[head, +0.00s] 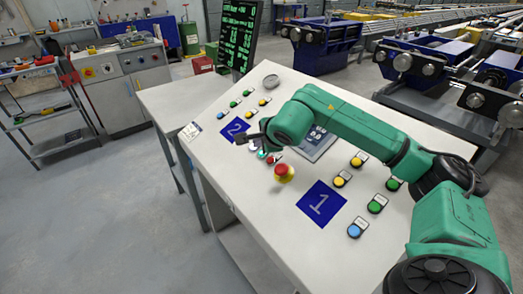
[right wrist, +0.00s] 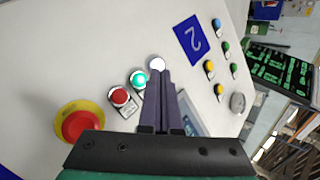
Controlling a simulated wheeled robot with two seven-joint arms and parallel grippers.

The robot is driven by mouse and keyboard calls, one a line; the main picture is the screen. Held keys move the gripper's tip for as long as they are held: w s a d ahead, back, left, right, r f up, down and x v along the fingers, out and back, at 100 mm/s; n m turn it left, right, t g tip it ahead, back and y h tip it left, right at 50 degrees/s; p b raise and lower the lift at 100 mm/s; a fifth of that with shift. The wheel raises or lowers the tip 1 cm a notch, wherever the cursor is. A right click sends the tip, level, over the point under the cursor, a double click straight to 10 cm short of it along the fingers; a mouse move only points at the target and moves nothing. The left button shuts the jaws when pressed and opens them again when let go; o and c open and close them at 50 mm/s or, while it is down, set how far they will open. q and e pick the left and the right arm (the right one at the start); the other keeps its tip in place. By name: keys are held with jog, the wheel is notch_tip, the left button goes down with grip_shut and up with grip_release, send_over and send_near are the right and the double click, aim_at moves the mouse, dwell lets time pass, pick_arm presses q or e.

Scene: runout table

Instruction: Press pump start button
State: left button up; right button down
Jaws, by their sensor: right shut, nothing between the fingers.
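The sloped white control panel (head: 232,175) carries several buttons; their labels are too small to read, so I cannot tell which is the pump start button. A row in the right wrist view holds a white button (right wrist: 157,63), a lit green button (right wrist: 138,79) and a red button (right wrist: 120,96). My right gripper (right wrist: 159,75) is shut and empty. Its fingertips overlap the lower edge of the white button in that view; I cannot tell if they touch. In the head view my right gripper (head: 250,138) is over this row, partly hiding it. My left gripper is not in view.
A red mushroom button (right wrist: 80,125) with a yellow ring stands up near the row, also seen in the head view (head: 284,173). Blue plates marked 2 (right wrist: 192,39) and 1 (head: 320,204) lie on the panel. A screen (head: 238,32) with green text stands behind.

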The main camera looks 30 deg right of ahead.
jog(key=shift+s+a+r+p, duration=0.1)
jog(key=shift+a+r+p, duration=0.25)
jog(key=shift+r, duration=0.35)
jog(key=shift+a+r+p, duration=0.3)
jog(key=shift+r, duration=0.4)
